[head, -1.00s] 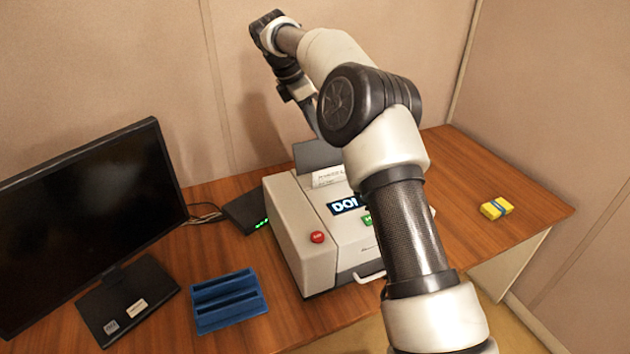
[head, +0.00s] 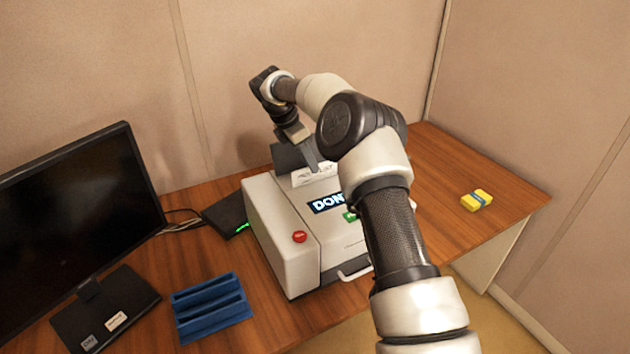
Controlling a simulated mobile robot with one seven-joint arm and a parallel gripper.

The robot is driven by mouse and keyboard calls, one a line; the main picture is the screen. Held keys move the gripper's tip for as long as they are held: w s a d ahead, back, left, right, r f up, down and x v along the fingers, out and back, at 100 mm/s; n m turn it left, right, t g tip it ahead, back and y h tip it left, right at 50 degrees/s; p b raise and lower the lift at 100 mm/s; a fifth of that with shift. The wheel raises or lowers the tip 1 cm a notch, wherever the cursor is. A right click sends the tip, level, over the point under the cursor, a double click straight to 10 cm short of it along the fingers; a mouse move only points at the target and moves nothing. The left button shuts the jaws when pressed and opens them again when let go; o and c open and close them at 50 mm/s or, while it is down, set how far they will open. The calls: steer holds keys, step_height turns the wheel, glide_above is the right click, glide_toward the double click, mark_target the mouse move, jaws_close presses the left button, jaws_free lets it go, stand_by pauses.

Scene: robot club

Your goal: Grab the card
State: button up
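A white card (head: 313,179) with dark print stands up out of the slot at the back of a white printer (head: 284,240). My gripper (head: 311,162) points down at the card's top edge from behind and above. A grey finger reaches the card or very near it. I cannot tell whether the fingers touch the card or are closed on it, as the view is small and my arm hides part of it.
The printer has a lit screen reading "DON", partly hidden, and a red button (head: 300,237). A monitor (head: 70,215), a blue slotted holder (head: 211,306) and a black box (head: 227,214) stand to the left.

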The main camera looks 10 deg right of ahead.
mark_target(315, 180)
steer(key=x, duration=0.5)
steer(key=shift+w+d+r, duration=0.1)
steer(key=shift+w+r, duration=0.05)
steer(key=shift+w, duration=0.1)
steer(key=shift+f, duration=0.25)
stand_by(0.3)
jaws_close()
